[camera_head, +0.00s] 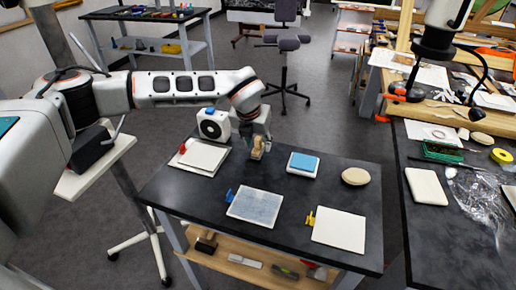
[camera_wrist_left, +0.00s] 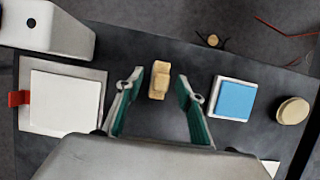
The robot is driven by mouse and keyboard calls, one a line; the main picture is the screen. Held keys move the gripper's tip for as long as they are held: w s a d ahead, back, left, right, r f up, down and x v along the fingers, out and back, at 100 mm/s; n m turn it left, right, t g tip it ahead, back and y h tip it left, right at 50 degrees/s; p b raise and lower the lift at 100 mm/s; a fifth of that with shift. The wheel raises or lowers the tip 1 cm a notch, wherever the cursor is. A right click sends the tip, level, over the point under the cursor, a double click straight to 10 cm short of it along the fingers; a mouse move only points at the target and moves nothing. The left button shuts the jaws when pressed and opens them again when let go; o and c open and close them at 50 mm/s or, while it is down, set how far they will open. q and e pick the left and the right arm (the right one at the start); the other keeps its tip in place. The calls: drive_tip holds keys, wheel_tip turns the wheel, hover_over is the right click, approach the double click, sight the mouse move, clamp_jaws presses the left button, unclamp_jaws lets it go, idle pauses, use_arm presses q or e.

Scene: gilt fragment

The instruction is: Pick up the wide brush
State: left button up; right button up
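A small tan wooden piece (camera_wrist_left: 160,80), which looks like the wide brush, is on the dark table (camera_head: 190,200) near its far edge. In the head view it (camera_head: 257,148) shows just below my left gripper (camera_head: 259,143), partly covered by it. In the left wrist view my left gripper's (camera_wrist_left: 157,97) two green-lined fingers are spread apart, one on each side of the tan piece, with visible gaps. The piece lies around and a little past the fingertips. I cannot tell the height between fingers and table.
On the table are a white box with a round black front (camera_head: 212,125), a blue-topped pad (camera_head: 303,163), a round tan pad (camera_head: 355,176), and flat panels with red, blue (camera_head: 256,206) and yellow (camera_head: 339,229) clips. A cluttered bench (camera_head: 395,180) stands to the right.

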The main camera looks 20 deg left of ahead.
sight(257, 139)
use_arm(q)
clamp_jaws()
drive_tip(key=shift+r, duration=0.1)
wheel_tip(257, 139, up, 20)
idle(0.6)
idle(0.4)
